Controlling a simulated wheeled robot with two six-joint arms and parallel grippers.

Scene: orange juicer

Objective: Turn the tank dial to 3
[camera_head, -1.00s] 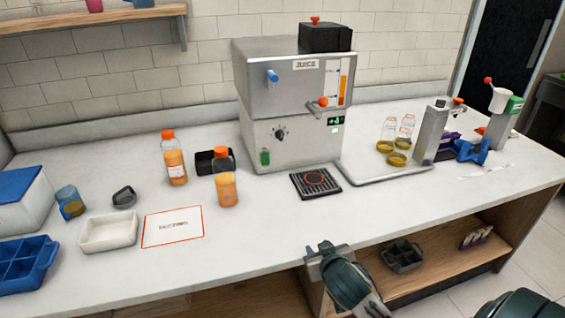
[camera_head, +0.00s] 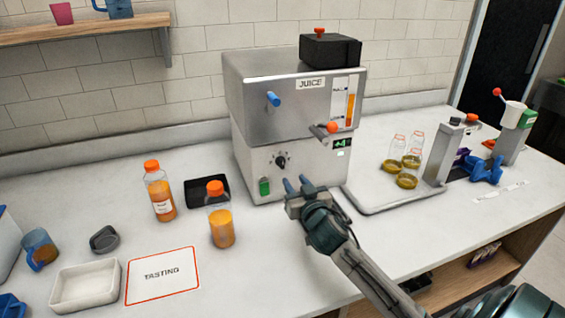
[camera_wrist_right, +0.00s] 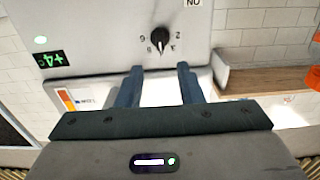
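The black tank dial (camera_head: 280,161) sits on the lower front of the steel juice machine (camera_head: 285,90). My right gripper (camera_head: 296,185) is in front of the machine, below and right of the dial. Its blue fingers are apart and empty. In the right wrist view the dial (camera_wrist_right: 160,40) shows ahead of the gap between the open fingers (camera_wrist_right: 162,75), apart from them. Small numbers ring the dial there, upside down; which one it points at is too small to tell. My left gripper is not in view.
A green switch (camera_head: 264,187) sits below left of the dial. Orange juice bottles (camera_head: 160,192) (camera_head: 221,215) and a black tray (camera_head: 206,190) stand left of the machine. Jars (camera_head: 407,180) stand to the right. A tasting card (camera_head: 161,275) lies at the front left.

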